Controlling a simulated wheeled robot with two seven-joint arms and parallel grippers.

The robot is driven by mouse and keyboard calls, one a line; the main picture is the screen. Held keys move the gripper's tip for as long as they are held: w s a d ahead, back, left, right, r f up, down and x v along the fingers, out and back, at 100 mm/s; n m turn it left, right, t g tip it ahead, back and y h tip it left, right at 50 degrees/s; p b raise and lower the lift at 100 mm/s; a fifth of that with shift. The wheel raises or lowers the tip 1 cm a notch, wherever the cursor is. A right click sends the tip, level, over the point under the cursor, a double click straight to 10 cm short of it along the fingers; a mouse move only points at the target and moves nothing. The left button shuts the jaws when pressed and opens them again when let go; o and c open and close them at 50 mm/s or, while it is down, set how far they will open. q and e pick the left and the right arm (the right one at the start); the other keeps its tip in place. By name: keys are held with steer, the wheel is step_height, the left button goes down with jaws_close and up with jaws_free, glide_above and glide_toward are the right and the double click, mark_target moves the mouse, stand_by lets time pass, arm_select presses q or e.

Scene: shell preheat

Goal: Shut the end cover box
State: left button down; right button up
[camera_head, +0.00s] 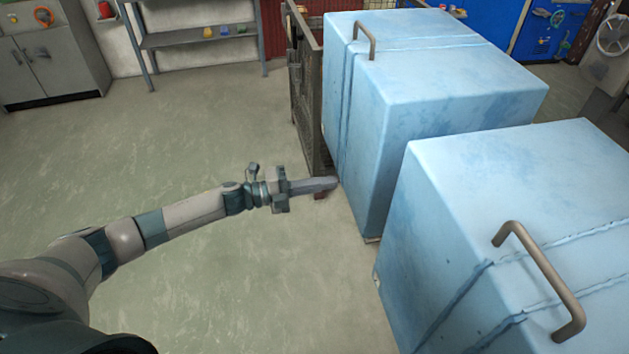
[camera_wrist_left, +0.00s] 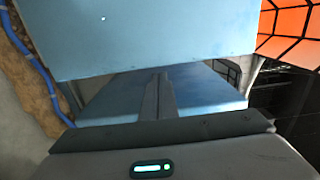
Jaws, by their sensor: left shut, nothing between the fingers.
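Two light-blue boxes, which look like the two parts of the end cover box, stand on the right in the head view. The far blue box (camera_head: 435,85) and the near blue box (camera_head: 500,190) each carry a metal handle, and a narrow gap separates them. My left gripper (camera_head: 334,183) is shut and empty, with its tip close to the lower left side of the far box; I cannot tell whether it touches. In the left wrist view, the shut fingers (camera_wrist_left: 160,78) point toward blue panels (camera_wrist_left: 140,40). My right gripper is not in view.
A rusty metal frame (camera_head: 308,95) stands left of the far box. A grey cabinet (camera_head: 45,60) and a shelf (camera_head: 200,38) line the back wall. The floor (camera_head: 200,130) on the left is clear. A blue machine (camera_head: 550,30) stands at the back right.

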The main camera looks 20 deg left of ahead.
mark_target(373, 176)
arm_select(q)
steer(key=p+x, duration=0.3)
steer(key=x, duration=0.5)
steer(key=shift+w+d+r, duration=0.1)
steer(key=shift+r, duration=0.05)
steer(key=shift+w+d+p, duration=0.3)
steer(key=shift+w+d, duration=0.05)
steer(key=shift+d, duration=0.1)
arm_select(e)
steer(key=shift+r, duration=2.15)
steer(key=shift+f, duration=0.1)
